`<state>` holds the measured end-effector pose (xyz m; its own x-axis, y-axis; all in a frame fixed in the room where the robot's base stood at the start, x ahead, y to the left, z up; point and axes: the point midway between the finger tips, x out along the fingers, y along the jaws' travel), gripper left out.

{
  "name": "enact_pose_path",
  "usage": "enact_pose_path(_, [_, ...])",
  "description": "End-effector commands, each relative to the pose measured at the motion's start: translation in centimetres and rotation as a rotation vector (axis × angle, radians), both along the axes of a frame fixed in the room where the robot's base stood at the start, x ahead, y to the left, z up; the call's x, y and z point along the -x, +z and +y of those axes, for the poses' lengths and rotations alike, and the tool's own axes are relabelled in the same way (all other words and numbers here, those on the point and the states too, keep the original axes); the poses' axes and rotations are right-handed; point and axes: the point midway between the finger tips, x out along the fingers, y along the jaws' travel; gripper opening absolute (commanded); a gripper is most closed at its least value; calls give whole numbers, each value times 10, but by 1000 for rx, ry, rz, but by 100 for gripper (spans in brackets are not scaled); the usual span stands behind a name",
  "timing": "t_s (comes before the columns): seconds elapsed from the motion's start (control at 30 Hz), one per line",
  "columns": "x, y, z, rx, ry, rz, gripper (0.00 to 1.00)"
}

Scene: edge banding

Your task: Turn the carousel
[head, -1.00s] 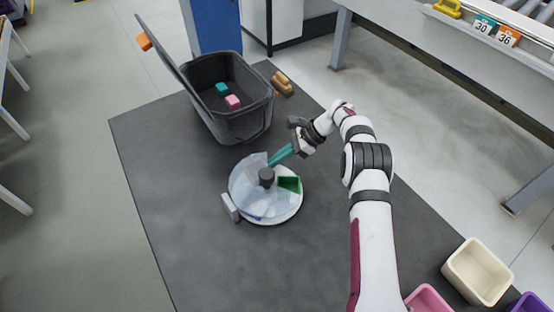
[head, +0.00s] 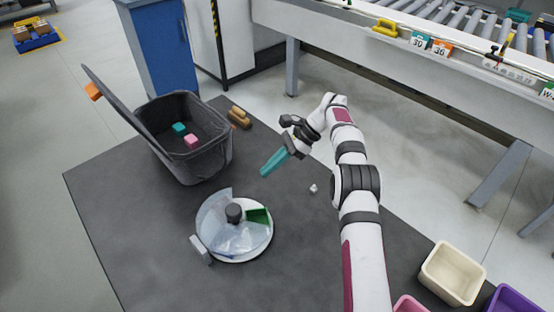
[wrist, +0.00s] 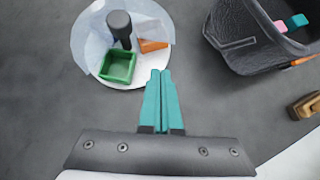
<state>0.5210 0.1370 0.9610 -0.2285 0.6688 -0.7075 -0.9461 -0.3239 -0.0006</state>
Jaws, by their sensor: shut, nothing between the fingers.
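The carousel (head: 256,245) is a round white disc on the dark table with a clear, partly open cover and a dark upright knob (head: 234,211) at its centre. A green bin (head: 258,215) shows in its open sector, right of the knob. In the wrist view the green bin (wrist: 117,67) is nearest my fingers, with an orange piece (wrist: 153,45) beside it. My gripper (head: 264,174) has teal fingers held together, empty, above and to the upper right of the carousel, apart from it. The fingertips (wrist: 160,72) also show in the wrist view.
A dark open-lidded bin (head: 182,160) holding a teal and a pink block stands behind the carousel. Brown pieces (head: 239,118) lie beside it. A small white object (head: 313,188) is near the table's right edge. A cream tray (head: 452,273) is at lower right. The table's front left is clear.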

Motion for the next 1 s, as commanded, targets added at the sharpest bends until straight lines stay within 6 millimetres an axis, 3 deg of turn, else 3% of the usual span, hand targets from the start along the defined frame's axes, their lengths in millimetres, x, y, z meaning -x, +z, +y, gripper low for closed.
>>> enact_pose_path(0.03, [-4,9,-11,1,-4,-5,0])
enact_pose_path(0.3, [-8,26,-25,1,0,0,0])
enact_pose_path(0.43, [-7,19,-22,92,64,-60,0])
enact_pose_path(0.53, [2,4,-17,281,236,-210,0])
enact_pose_path(0.73, [52,-2,-11,593,770,-647,0])
enact_pose_path(0.9, [104,7,6,641,1137,-969,0])
enact_pose_path(1.0, [124,8,12,630,1238,-1066,0])
